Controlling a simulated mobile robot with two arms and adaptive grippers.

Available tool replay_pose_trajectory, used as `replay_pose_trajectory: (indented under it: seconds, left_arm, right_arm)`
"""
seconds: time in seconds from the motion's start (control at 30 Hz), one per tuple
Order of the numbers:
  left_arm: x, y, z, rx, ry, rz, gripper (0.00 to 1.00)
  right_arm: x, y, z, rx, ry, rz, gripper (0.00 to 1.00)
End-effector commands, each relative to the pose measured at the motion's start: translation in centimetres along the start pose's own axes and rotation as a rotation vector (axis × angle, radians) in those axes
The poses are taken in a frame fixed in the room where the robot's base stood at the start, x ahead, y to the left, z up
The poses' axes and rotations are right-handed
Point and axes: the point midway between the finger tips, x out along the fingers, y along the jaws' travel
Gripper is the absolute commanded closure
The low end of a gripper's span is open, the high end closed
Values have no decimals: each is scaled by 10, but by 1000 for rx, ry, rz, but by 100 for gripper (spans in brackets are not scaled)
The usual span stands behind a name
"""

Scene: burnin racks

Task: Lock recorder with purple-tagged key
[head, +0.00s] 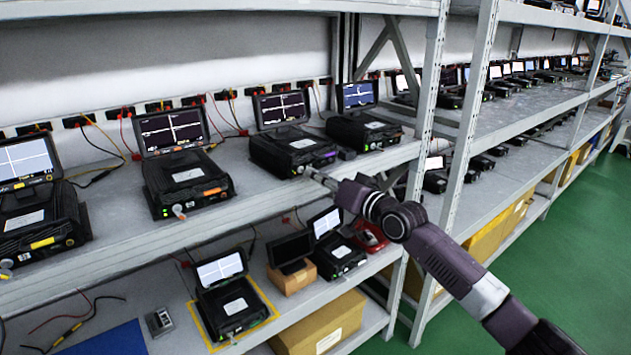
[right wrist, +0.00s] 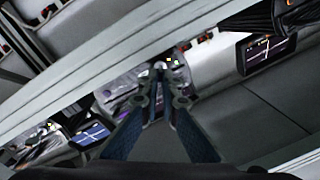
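The recorder with a purple tag (head: 285,150) stands on the upper shelf, its small screen (head: 282,109) lit with a white cross trace. Its purple tag (head: 330,155) is at the right of its front edge. My right gripper (head: 314,175) reaches in from the right to the front of this recorder. In the right wrist view its two fingertips (right wrist: 160,72) come together around a small silvery piece, which looks like the key (right wrist: 159,65) at the recorder's front. The fingers hide most of the key, so its angle cannot be told. My left gripper is not in view.
An orange-tagged recorder (head: 188,178) with a key at its front stands to the left, and a yellow-tagged one (head: 40,220) farther left. Another recorder (head: 364,130) is close on the right. A rack upright (head: 428,90) stands near my right arm. Cables run behind the recorders.

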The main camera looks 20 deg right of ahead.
Motion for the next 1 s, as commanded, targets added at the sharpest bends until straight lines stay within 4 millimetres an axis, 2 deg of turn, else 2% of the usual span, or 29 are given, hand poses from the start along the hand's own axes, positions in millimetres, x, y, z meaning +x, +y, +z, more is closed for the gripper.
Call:
replay_pose_trajectory:
  seconds: [0.1, 0.43, 0.67, 1.0]
  left_arm:
    - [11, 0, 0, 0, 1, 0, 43]
    - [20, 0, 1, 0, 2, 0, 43]
    - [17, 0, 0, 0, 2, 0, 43]
    - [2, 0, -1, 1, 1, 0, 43]
  right_arm:
    - [0, 1, 2, -114, 1, 0, 100]
    - [0, -1, 0, -427, 1, 1, 100]
    - [0, -3, 0, -646, 0, 1, 100]
    - [0, -5, 0, -964, -1, 0, 100]
